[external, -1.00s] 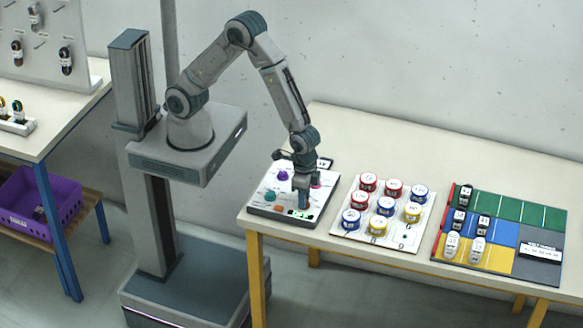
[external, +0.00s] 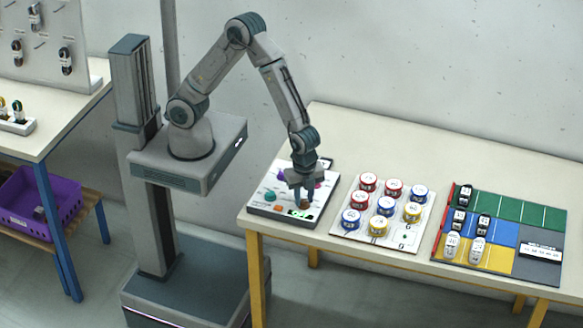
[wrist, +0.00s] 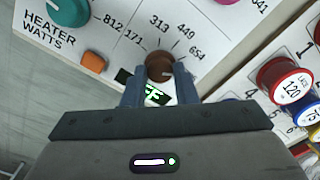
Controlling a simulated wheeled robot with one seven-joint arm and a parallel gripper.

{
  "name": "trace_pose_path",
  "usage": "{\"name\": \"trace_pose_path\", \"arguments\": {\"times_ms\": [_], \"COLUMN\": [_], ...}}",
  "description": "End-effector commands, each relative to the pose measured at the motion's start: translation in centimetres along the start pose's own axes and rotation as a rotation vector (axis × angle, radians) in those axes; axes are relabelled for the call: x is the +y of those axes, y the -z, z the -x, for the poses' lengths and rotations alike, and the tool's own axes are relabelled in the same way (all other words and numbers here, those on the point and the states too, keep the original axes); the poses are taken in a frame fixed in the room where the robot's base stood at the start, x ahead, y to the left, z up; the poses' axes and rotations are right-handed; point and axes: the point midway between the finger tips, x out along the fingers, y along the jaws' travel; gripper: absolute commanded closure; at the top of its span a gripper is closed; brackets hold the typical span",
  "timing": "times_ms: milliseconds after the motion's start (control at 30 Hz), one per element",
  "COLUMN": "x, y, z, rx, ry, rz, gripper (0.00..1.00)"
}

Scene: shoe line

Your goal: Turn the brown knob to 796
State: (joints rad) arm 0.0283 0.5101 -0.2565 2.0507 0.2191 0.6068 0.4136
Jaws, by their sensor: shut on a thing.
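My gripper (wrist: 160,80) is shut on the knob, with a blue-grey finger on either side. In the external view my gripper (external: 304,196) reaches straight down onto the panel's front right part. A dark display with green characters (wrist: 152,96) lies just below the knob and is partly hidden by the fingers; only "FF" can be read.
A teal knob (wrist: 69,9) labelled heater watts and an orange button (wrist: 94,62) are on the same panel. A coloured mat (external: 505,228) with shoes lies farther right.

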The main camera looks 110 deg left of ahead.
Motion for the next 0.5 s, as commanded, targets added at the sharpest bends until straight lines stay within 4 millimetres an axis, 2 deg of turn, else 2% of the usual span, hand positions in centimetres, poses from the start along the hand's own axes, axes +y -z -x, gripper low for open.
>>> {"name": "trace_pose_path", "arguments": {"times_ms": [200,500], "x": [-0.10,-0.10], "y": [0.11,0.13], "z": [0.15,0.16], "rx": [0.004,0.004], "ry": [0.003,0.004], "rz": [-0.142,-0.247], "gripper": [0.97,0.97]}}
